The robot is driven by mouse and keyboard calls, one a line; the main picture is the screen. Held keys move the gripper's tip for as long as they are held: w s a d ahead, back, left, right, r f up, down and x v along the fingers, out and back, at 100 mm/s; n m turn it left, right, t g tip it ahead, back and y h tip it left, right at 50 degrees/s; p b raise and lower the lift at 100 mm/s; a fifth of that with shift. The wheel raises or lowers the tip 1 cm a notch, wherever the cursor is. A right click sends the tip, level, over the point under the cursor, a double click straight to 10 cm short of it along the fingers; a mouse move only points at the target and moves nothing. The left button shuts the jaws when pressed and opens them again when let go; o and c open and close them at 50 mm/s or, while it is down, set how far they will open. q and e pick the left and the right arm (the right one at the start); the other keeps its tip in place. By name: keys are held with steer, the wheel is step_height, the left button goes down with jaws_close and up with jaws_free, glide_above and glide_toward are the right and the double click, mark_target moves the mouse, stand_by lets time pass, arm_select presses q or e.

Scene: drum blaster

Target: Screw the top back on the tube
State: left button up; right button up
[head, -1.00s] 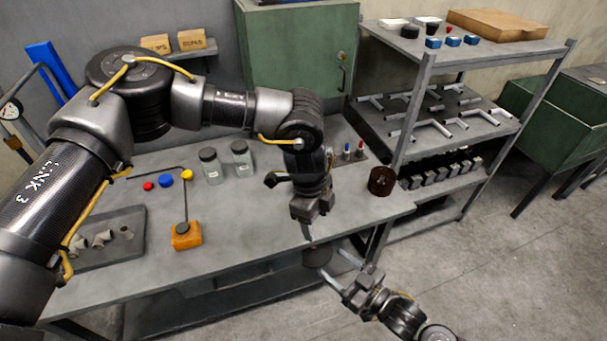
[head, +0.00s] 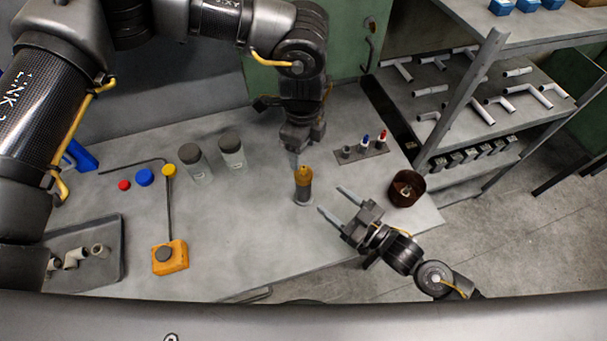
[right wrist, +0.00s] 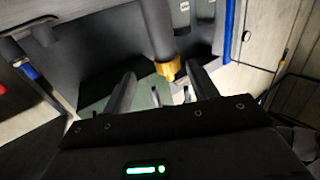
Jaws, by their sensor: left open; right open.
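An upright tube (head: 304,190) with a dark body and an amber top part (head: 304,173) appears to stand on the bench, on a pale round base. Whether the top is seated on it I cannot tell. My left gripper (head: 297,158) is open, pointing down just above the top; one finger shows and the other is hidden. My right gripper (head: 333,202) is open and empty to the right of the tube, its fingers pointing left towards it. In the right wrist view the amber part (right wrist: 168,70) shows beyond and between my right fingers (right wrist: 163,90).
Two grey-lidded jars (head: 231,152), red, blue and yellow caps (head: 145,177) and an orange block (head: 171,258) are left of the tube. A small rack (head: 360,152) stands behind; a brown cup (head: 407,188) is at right.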

mark_target(310, 185)
arm_select(q)
steer(key=s, duration=0.1)
steer(key=s+r, duration=0.1)
steer(key=shift+s+d, duration=0.2)
steer(key=shift+s, duration=0.15)
steer(key=shift+w+f, duration=0.25)
steer(key=shift+w, duration=0.3)
steer(key=shift+w+f, duration=0.25)
steer(key=shift+w, duration=0.25)
steer(key=shift+s+r, duration=0.2)
steer(key=shift+s, duration=0.25)
arm_select(e)
steer(key=x, duration=0.9)
steer(key=shift+s+a+r, duration=0.2)
steer(key=shift+s+a, duration=0.05)
steer(key=shift+a, duration=0.05)
arm_select(q)
steer(key=shift+w+a, duration=0.1)
steer(key=shift+w, duration=0.1)
arm_select(e)
steer(key=shift+w+a+f, duration=0.1)
steer(key=shift+w+a, duration=0.15)
steer(key=shift+w, duration=0.1)
arm_select(q)
steer(key=shift+s, duration=0.2)
arm_select(e)
steer(key=shift+s, duration=0.1)
